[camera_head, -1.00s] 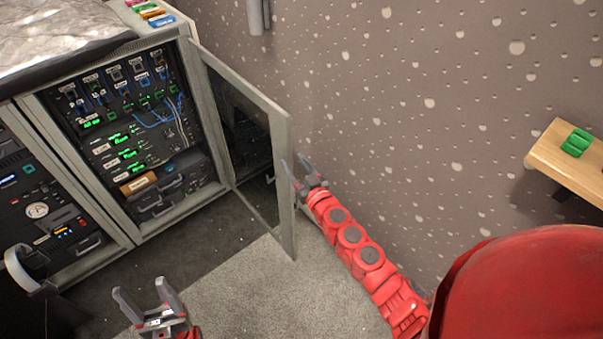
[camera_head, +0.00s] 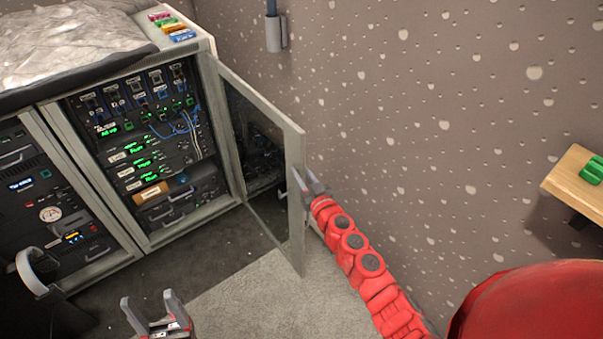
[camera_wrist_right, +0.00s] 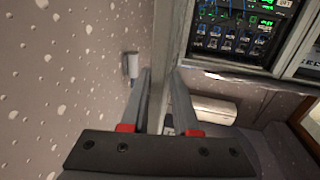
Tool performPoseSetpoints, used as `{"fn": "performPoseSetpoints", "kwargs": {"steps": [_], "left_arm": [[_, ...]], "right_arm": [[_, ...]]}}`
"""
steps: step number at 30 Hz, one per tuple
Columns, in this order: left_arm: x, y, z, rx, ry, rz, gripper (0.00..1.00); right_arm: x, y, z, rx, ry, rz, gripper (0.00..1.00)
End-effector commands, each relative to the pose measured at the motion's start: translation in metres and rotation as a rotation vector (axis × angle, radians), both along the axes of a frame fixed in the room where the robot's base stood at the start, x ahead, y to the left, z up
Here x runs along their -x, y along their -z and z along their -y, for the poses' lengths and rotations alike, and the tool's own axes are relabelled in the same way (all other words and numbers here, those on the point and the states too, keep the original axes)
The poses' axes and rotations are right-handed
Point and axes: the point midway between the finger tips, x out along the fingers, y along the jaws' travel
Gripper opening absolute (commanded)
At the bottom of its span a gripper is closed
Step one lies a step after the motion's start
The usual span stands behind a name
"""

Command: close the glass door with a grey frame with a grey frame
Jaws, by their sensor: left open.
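The glass door (camera_head: 294,205) with a grey frame stands open from the right side of the equipment cabinet (camera_head: 222,203), swung out toward me. Its free edge points to my right arm. My right gripper (camera_head: 305,178) is at this free edge, about mid-height. In the right wrist view the grey door frame (camera_wrist_right: 163,70) runs between the two fingers of my right gripper (camera_wrist_right: 160,95). I cannot tell whether they press on it. My left gripper (camera_head: 147,310) is open and empty, low in front of the cabinet, apart from the door.
A patterned grey wall (camera_head: 420,120) rises close behind the door and right arm. A wooden shelf (camera_head: 572,185) with a green block (camera_head: 592,170) is at the right. Carpet (camera_head: 250,300) lies clear below the door. Coloured blocks (camera_head: 172,25) sit on the cabinet top.

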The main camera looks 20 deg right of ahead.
Motion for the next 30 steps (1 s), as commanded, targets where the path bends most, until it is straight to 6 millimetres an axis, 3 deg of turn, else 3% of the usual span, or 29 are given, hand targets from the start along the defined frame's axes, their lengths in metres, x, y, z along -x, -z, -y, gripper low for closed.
{"fn": "performPoseSetpoints", "kwargs": {"steps": [10,17,30], "left_arm": [[0.000,-0.001,0.000,0.000,0.000,0.000,0.66],[0.000,-0.003,0.000,0.000,0.000,0.000,0.66],[0.000,0.012,0.000,0.000,0.000,0.000,0.66]], "right_arm": [[0.002,0.000,-0.006,0.000,0.012,0.000,0.00],[0.007,0.002,-0.025,-0.001,0.048,-0.004,0.00],[0.016,0.003,-0.065,-0.001,0.110,0.001,0.00]]}}
